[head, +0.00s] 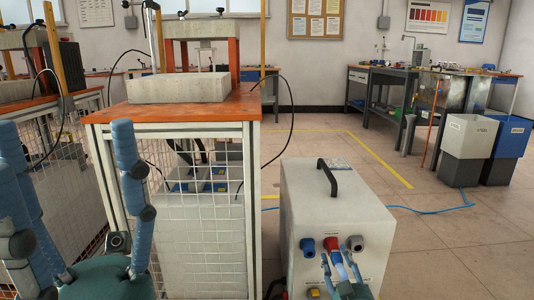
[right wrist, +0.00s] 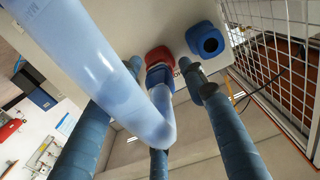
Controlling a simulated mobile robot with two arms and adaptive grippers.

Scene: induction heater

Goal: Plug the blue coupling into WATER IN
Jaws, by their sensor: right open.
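The pale heater box (head: 330,205) carries a blue port (head: 307,247), a red port (head: 332,243) and a grey port (head: 355,243). In the right wrist view the blue port (right wrist: 206,42) shows an open hole. A dark blue coupling (right wrist: 158,76) on a bent light blue hose (right wrist: 110,70) lines up with the red port (right wrist: 160,57); I cannot tell whether it is seated. My right gripper (head: 341,263) is open, its blue fingers spread around the coupling and hose. My left gripper (head: 75,165) is open and empty, large at the left. Port labels are unreadable.
A caged workbench (head: 185,110) with an orange top and a pale block stands left of the box, close beside it. A blue hose (head: 440,209) lies on the floor at right. Grey bins (head: 468,140) stand further back. The floor right of the box is mostly clear.

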